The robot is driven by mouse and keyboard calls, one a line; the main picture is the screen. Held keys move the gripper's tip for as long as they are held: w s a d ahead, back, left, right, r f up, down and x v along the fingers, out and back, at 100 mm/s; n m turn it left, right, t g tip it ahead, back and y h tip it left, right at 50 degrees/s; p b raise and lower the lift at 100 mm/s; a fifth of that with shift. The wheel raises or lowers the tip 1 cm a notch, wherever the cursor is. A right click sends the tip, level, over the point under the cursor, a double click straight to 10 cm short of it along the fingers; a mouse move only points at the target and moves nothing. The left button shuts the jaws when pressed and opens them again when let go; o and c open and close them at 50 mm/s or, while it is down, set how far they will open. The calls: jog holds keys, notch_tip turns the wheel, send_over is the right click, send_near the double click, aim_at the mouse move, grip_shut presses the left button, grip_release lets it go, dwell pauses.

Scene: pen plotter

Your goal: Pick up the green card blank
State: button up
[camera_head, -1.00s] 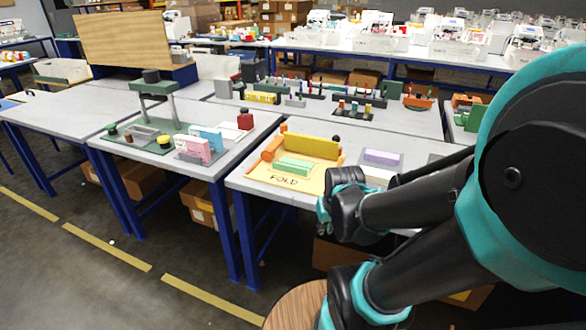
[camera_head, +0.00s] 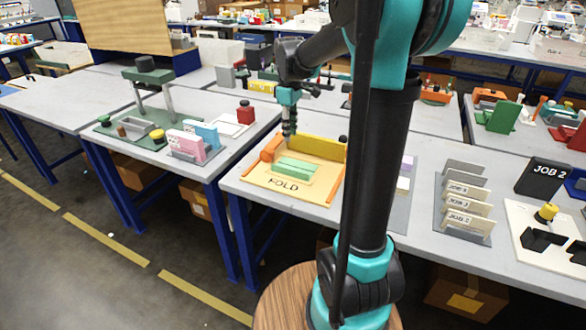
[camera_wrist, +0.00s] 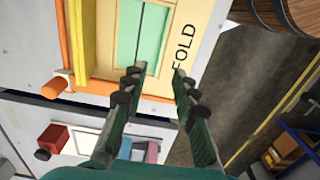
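A green card blank (camera_head: 295,168) with a crease line along its middle lies on the yellow-tan board marked FOLD (camera_head: 285,184). It shows at the top of the wrist view (camera_wrist: 153,32), beyond my fingertips. My gripper (camera_head: 290,132) hangs fingers-down over the back left part of the FOLD board, apart from the card. In the wrist view my gripper (camera_wrist: 158,76) has its two fingers spread, with nothing between them.
A yellow bar (camera_head: 318,148) and an orange bar (camera_head: 272,148) border the FOLD board. Pink (camera_head: 184,142) and blue (camera_head: 207,133) cards stand in a holder on the left table. A JOB card rack (camera_head: 465,205) stands right. My arm hides some of the table.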

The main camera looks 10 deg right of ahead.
send_near(290, 167)
jog(key=s, duration=0.4)
jog(key=shift+s+a+f, duration=0.1)
jog(key=shift+a+f, duration=0.25)
jog(key=shift+s+a+f, duration=0.1)
jog(key=shift+f, duration=1.35)
jog(key=shift+s+a+f, duration=0.1)
jog(key=shift+f, duration=1.35)
grip_shut()
